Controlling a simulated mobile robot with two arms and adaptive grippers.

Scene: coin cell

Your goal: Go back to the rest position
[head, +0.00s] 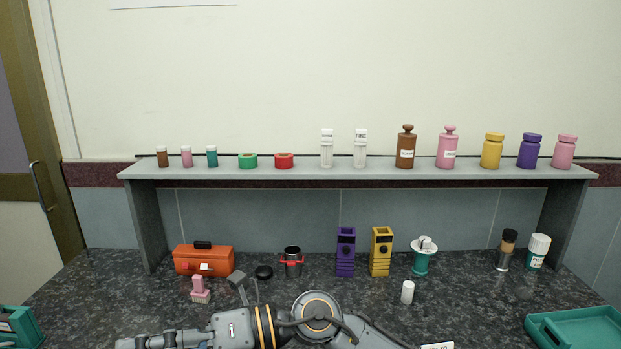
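A grey arm of mine with orange bands (265,327) lies across the bottom edge in the head view, in front of the counter. It seems to come in from the lower right, so I take it for my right arm. Its joint is near the middle and its far end (165,341) points left. The fingers there are cut off or too small to tell open from shut. I see nothing clearly held. My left gripper is not in view.
The dark speckled counter (130,290) carries an orange toolbox (203,262), a pink stamp (200,290), a white bottle (407,292), purple (345,252) and yellow (381,252) holders. A teal tray (575,328) is at right. Bottles and tapes line the grey shelf (360,173).

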